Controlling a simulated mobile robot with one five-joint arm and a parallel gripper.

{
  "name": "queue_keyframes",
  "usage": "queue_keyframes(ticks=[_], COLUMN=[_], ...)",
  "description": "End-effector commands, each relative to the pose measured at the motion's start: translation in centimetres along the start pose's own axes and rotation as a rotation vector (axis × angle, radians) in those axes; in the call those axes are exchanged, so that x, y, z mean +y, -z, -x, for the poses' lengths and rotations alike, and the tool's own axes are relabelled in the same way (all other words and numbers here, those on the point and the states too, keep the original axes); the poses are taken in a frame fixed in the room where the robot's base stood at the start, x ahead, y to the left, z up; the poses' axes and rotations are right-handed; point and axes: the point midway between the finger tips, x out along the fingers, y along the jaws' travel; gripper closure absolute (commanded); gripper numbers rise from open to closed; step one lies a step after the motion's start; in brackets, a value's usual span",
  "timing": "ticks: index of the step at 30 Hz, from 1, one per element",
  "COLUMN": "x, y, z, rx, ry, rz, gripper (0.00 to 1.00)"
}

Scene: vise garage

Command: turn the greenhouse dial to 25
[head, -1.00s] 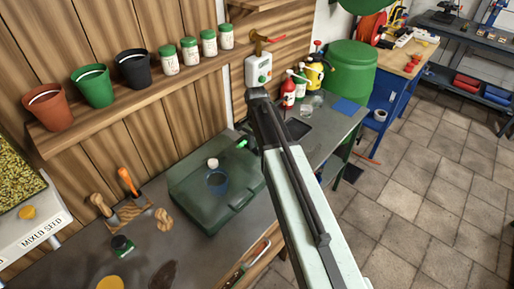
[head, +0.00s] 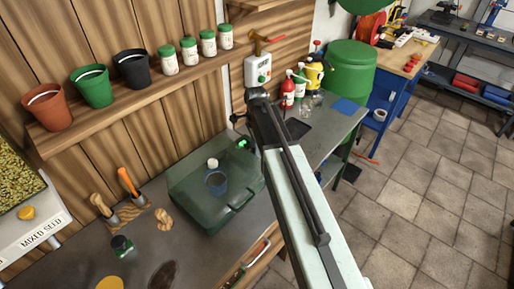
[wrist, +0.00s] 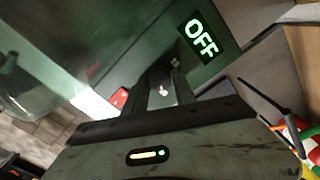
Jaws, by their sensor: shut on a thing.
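In the wrist view, a lit display (wrist: 202,38) on a green surface reads OFF. My gripper (wrist: 163,88) is beside this display, with its two dark fingers shut on a small dark dial (wrist: 159,76). A pale mark shows between the fingers, and the dial's numbers cannot be read. In the head view, a green case (head: 190,190) with a pale round cap and a dark window sits on the bench. A small bright green light (head: 243,143) shows at its back right. My arm hides most of the gripper there.
A white wall box (head: 258,66) with a red lever above it is close to my arm. Spray bottles (head: 301,82) stand right of it. A shelf (head: 130,100) with pots and jars runs along the wall.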

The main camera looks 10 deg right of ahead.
Motion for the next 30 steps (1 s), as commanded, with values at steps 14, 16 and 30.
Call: queue_keyframes(ticks=[14, 16, 30], x=[-0.3, -0.3, -0.1], y=[-0.2, -0.2, -0.1], z=[0.1, 0.1, 1.8], rx=[-0.005, -0.004, -0.002], ry=[0.009, 0.007, 0.003], rz=[-0.004, -0.004, -0.005], gripper=[0.54, 0.46, 0.46])
